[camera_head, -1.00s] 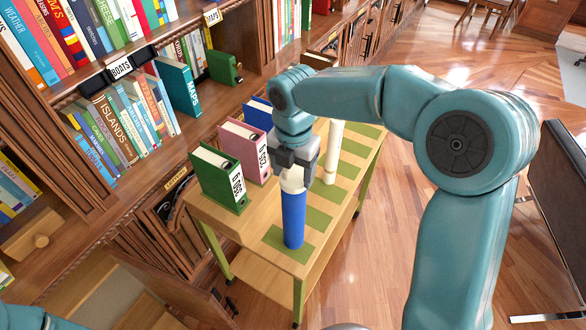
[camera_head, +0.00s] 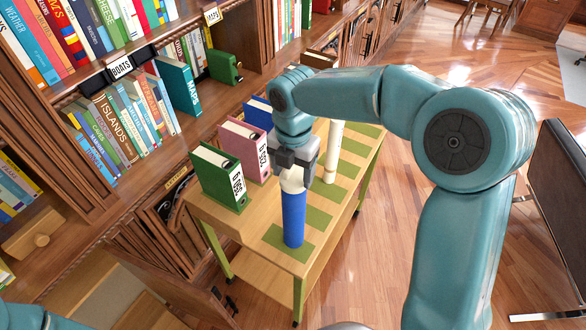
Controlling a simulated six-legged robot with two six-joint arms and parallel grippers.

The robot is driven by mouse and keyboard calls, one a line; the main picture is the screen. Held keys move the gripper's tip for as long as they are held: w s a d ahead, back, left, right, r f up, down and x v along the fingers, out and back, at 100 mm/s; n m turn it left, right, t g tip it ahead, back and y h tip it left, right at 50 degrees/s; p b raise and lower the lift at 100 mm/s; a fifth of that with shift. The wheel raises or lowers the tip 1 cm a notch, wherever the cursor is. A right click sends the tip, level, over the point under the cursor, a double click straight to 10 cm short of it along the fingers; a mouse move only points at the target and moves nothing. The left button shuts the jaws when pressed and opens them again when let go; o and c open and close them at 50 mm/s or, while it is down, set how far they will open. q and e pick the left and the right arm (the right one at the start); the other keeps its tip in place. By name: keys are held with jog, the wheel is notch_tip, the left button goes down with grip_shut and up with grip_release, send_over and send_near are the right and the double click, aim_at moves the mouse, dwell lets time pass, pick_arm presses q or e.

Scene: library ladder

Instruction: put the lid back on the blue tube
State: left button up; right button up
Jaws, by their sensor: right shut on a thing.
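The blue tube (camera_head: 293,220) stands upright on a green patch near the front end of the wooden cart (camera_head: 256,240). A cream lid (camera_head: 292,181) is at the top of the blue tube, in line with it; whether it is fully seated I cannot tell. My right gripper (camera_head: 296,166) points down over the tube, shut on the cream lid. The fingertips are partly hidden by the gripper body. Of my left arm only a teal part shows in the bottom left corner; its gripper is out of view.
A white tube (camera_head: 333,150) stands farther back on the cart. Green (camera_head: 218,178), pink (camera_head: 244,150) and blue (camera_head: 259,113) box files line the cart's left side, by the bookshelf. Several green patches on the cart are bare. A dark chair (camera_head: 555,220) stands at right.

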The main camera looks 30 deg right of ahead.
dwell(0.3)
jog(key=o, duration=1.1)
jog(key=shift+r, duration=0.1)
jog(key=shift+r+p, duration=3.2)
jog(key=shift+r, duration=0.25)
grip_shut()
jog(key=shift+f, duration=0.25)
jog(key=shift+f+b, duration=1.5)
jog(key=shift+f, duration=0.4)
